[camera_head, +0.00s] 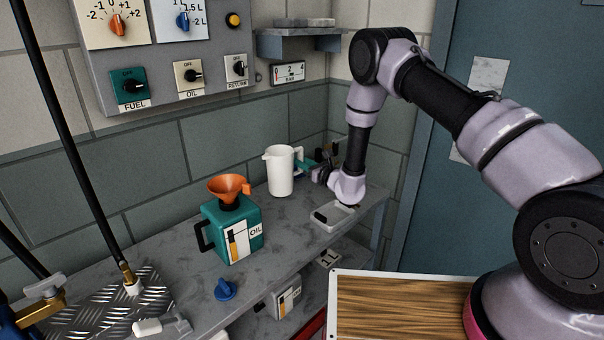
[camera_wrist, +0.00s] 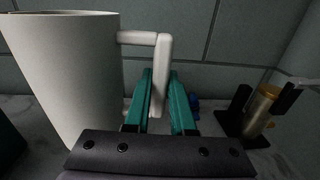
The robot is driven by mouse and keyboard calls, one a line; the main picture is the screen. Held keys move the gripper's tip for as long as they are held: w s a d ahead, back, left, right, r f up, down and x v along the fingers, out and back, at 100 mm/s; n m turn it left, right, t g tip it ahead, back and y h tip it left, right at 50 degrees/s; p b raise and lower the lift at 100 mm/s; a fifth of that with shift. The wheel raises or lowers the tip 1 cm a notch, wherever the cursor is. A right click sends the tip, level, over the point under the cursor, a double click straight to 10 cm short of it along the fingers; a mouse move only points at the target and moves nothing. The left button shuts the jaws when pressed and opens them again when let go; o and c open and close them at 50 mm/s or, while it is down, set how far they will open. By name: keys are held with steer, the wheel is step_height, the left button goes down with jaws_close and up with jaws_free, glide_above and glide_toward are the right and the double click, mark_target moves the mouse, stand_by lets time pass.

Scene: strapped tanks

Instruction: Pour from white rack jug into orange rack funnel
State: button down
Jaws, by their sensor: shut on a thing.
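The white jug (camera_head: 280,172) stands upright on the grey shelf toward its back right in the head view. In the wrist view the jug (camera_wrist: 66,75) fills the left side, with its handle toward the middle. My gripper (camera_wrist: 160,98) has its teal fingers on both sides of the handle's lower end and is shut on it. In the head view my gripper (camera_head: 307,165) is partly hidden by my wrist. The orange funnel (camera_head: 229,187) sits on top of a teal OIL canister (camera_head: 232,230), left of and nearer than the jug. Any liquid in the jug is hidden.
A white tray (camera_head: 334,216) lies on the shelf right of the canister. A blue knob (camera_head: 225,289) lies in front of it. A brass-coloured cylinder (camera_wrist: 261,108) stands right of my gripper. A control panel (camera_head: 165,50) hangs above. The shelf between canister and jug is clear.

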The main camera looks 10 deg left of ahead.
mark_target(284, 157)
steer(key=shift+n+g+y, duration=0.4)
steer(key=shift+n+g, duration=0.1)
steer(key=s+a+r, duration=0.1)
steer(key=s+r, duration=0.1)
steer(key=s, duration=0.1)
steer(key=s+a+r, duration=0.1)
steer(key=s+r, duration=0.2)
steer(key=s+a+r, duration=0.1)
steer(key=s+r, duration=0.2)
steer(key=shift+s+a+r, duration=0.1)
steer(key=shift+s+a, duration=0.1)
steer(key=shift+a, duration=0.1)
steer(key=shift+s+a+r, duration=0.1)
steer(key=shift+s+r, duration=0.15)
steer(key=r+n, duration=0.1)
steer(key=n, duration=0.1)
steer(key=s+a+r+n, duration=0.1)
steer(key=n, duration=0.1)
steer(key=shift+s+r, duration=0.1)
steer(key=shift+d+r+n, duration=0.1)
steer(key=shift+r+n, duration=0.3)
steer(key=shift+n, duration=0.1)
stand_by(0.5)
steer(key=shift+r+n, duration=0.4)
steer(key=shift+n, duration=0.1)
